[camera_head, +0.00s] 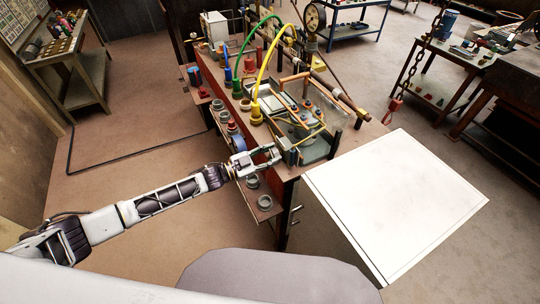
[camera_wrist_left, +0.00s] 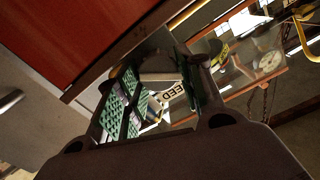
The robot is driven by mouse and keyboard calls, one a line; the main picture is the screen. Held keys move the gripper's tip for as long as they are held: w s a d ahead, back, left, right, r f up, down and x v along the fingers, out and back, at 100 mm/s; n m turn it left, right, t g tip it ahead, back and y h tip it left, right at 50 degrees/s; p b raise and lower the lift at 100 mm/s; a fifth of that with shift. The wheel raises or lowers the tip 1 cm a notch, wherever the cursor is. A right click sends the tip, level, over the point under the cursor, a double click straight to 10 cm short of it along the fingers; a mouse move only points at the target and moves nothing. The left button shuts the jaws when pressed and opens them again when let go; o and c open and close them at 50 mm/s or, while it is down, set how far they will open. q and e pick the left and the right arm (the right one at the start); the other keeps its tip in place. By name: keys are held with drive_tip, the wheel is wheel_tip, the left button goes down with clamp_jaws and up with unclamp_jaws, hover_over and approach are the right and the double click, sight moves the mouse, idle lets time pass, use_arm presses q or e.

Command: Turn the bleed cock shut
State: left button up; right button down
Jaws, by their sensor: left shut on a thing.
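My left gripper (camera_head: 270,156) reaches in from the left to the near end of the bench, in front of the clear-walled tank. In the left wrist view the gripper (camera_wrist_left: 165,90) has its fingers closed around a small pale handle (camera_wrist_left: 160,77), which I take to be the bleed cock's lever. A white tag (camera_wrist_left: 173,95) with the letters "EED" showing sits between the fingers. The cock's body is mostly hidden by the fingers, and I cannot tell the lever's exact angle. My right gripper is in neither view.
The clear-walled tank (camera_head: 318,148) with copper pipes stands just beyond the gripper. Blue, green and yellow hoses (camera_head: 262,75) arch behind it. A side shelf (camera_head: 262,208) holds grey rings. A large white panel (camera_head: 395,205) lies to the right. The floor at left is open.

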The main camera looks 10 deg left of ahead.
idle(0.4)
use_arm(q)
drive_tip(key=o, duration=1)
drive_tip(key=v, duration=1.2)
